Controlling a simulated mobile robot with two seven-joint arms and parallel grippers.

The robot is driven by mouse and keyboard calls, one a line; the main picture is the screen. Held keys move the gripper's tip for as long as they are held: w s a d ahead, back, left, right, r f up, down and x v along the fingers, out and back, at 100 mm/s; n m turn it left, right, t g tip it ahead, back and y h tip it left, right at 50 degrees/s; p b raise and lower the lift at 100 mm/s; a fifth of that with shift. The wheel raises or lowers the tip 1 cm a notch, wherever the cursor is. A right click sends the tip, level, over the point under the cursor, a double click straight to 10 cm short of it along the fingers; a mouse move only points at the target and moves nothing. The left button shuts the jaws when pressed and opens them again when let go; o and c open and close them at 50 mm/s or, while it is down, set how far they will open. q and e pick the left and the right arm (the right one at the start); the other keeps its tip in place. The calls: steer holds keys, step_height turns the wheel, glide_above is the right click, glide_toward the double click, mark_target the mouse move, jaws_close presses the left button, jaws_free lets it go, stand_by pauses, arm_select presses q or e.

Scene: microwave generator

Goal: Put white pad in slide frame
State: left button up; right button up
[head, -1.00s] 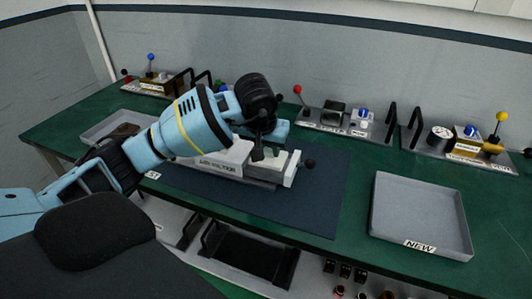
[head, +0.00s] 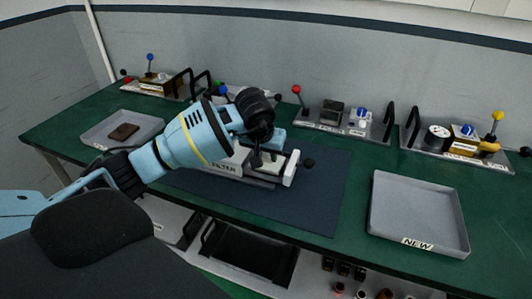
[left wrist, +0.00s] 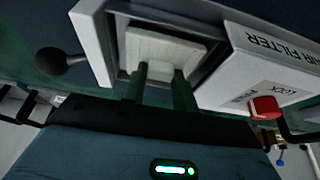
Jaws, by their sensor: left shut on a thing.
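The white pad (left wrist: 165,48) is a pale square block with a small tab. In the left wrist view it lies within the outline of the grey slide frame (left wrist: 122,22); I cannot tell whether it is fully seated. My left gripper (left wrist: 160,72) is shut on the tab at the pad's near edge. In the head view the left gripper (head: 262,160) points down over the slide frame (head: 292,168), which is drawn out from the white air filter housing (head: 226,166). The gripper partly hides the pad there. My right gripper is not in view.
The housing stands on a dark mat (head: 315,205). A grey tray labelled NEW (head: 420,185) is empty at right. Lever and gauge stations line the back. A black knob (head: 308,163) sticks out beside the frame.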

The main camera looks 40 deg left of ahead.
arm_select(q)
steer(key=shift+f, duration=0.15)
steer(key=o, duration=0.9)
steer(key=shift+o, duration=0.2)
steer(key=shift+r, duration=0.3)
steer(key=v, duration=1.1)
steer(key=shift+s+r, duration=0.2)
steer(key=shift+r, duration=0.15)
steer(key=shift+d+f, duration=0.1)
